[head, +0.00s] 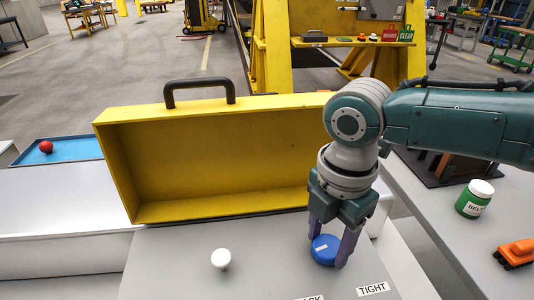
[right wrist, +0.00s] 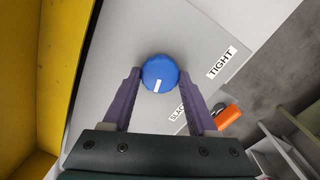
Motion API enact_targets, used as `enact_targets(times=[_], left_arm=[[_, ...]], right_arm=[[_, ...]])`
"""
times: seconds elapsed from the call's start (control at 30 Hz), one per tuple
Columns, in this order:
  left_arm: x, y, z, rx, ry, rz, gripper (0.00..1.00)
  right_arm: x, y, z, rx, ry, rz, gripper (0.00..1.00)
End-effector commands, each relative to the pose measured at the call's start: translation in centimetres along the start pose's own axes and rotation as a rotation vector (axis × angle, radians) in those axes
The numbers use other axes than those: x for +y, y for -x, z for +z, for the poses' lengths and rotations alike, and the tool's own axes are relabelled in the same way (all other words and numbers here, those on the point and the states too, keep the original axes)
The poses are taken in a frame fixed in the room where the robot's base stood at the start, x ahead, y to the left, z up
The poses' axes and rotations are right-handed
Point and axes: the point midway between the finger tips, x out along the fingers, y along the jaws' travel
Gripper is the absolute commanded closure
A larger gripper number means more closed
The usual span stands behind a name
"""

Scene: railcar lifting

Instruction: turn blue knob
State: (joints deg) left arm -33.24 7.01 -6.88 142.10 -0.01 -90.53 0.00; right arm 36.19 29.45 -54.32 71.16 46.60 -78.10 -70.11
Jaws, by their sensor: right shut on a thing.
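The blue knob (head: 325,249) sits on the sloped grey panel (head: 180,262) and carries a white pointer mark. My right gripper (head: 329,246) comes down from above with its purple fingers on either side of the knob and is shut on it. In the right wrist view the blue knob (right wrist: 160,73) lies between the fingertips, its white mark pointing toward the gripper's palm and slightly left. A TIGHT label (head: 373,289) is to the knob's lower right, and a partly hidden SLACK label (right wrist: 177,112) also shows. My left gripper is not in view.
An open yellow box lid (head: 160,117) with a black handle rises behind. A green-and-white jar (head: 474,199) and an orange toy vehicle (head: 516,253) stand on the right table. A red ball (head: 46,147) lies on a blue tray.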

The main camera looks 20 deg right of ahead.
Motion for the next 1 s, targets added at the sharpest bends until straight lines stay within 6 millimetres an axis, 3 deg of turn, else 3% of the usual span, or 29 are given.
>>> enact_targets(times=[0.3, 1.0], left_arm=[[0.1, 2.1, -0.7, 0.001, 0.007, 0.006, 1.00], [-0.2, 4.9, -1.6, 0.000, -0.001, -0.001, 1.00]], right_arm=[[0.0, 0.3, -0.1, 0.001, -0.301, -0.003, 0.97], [0.0, 0.2, -0.1, 0.001, -0.965, -0.004, 0.97]])
